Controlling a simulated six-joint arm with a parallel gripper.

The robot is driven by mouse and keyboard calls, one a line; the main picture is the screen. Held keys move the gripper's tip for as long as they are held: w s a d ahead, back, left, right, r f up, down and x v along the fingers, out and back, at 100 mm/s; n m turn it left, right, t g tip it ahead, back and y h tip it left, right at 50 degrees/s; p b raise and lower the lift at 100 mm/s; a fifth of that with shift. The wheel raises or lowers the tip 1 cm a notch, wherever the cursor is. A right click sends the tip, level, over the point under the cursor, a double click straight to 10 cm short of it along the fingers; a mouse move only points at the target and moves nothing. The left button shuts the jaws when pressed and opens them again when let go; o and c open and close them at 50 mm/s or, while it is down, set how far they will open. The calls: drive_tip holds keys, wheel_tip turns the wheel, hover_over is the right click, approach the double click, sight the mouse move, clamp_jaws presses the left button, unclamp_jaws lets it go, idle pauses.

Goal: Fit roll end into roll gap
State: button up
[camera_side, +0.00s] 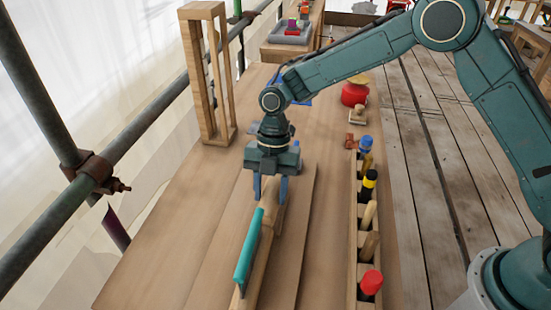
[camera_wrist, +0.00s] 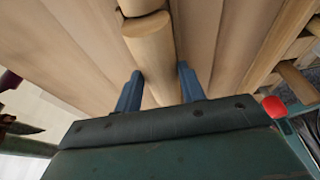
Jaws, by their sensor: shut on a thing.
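My gripper (camera_side: 270,188) is shut on a pale wooden roll, one blue finger on each side of it. The rounded held roll (camera_wrist: 150,50) shows between the fingers (camera_wrist: 160,90) in the wrist view. At the top of that view, its end lies close to another wooden roll piece (camera_wrist: 139,6), with a dark line between them. I cannot tell whether they touch. In the side view, a wooden length (camera_side: 256,265) runs from below my gripper toward the camera, with a teal strip (camera_side: 249,246) along its left side. My gripper hides the roll ends there.
A long wooden rack (camera_side: 352,235) at right holds several tools with coloured tops, including a red one (camera_side: 371,282). A tall wooden frame (camera_side: 207,75) stands at the back left. A red pot (camera_side: 354,95) and grey tray (camera_side: 287,33) stand farther back. Scaffold poles (camera_side: 105,155) run along the left.

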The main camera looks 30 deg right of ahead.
drive_tip(key=shift+f, duration=1.25)
drive_tip(key=shift+f, duration=0.1)
drive_tip(key=o, duration=1)
drive_tip(key=v, duration=1.1)
drive_tip(key=shift+w+r, duration=0.1)
drive_tip(key=shift+r, duration=0.25)
drive_tip(key=shift+d+r, duration=0.15)
drive_tip(key=shift+r, duration=0.1)
